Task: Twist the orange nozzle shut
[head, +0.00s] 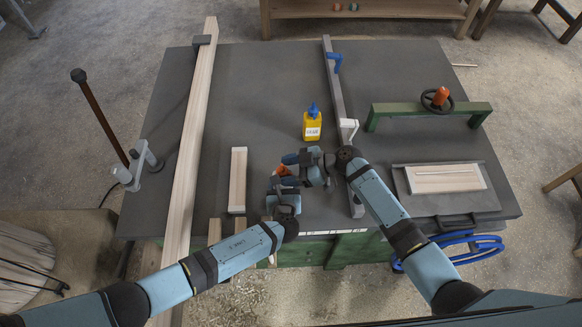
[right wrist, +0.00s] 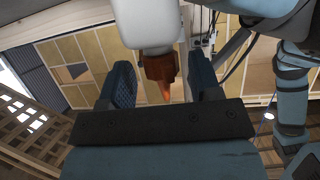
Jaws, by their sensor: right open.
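The orange nozzle (head: 281,170) shows in the head view just left of my right gripper's fingers. In the right wrist view the orange nozzle (right wrist: 160,72) sits on the end of a white bottle (right wrist: 147,22), between the two blue fingers. My right gripper (right wrist: 163,88) is open, with a gap visible on both sides of the nozzle. In the head view my right gripper (head: 290,169) reaches in from the right. My left gripper (head: 284,190) is just below the nozzle and appears to hold the bottle; its fingertips and most of the bottle are hidden there.
A yellow bottle with a blue cap (head: 312,125) stands on the dark table (head: 265,80) behind the grippers. A short wooden piece (head: 238,180) and a long plank (head: 195,120) lie to the left. A metal bar (head: 335,85), a green beam (head: 395,109) and a tray (head: 480,199) are right.

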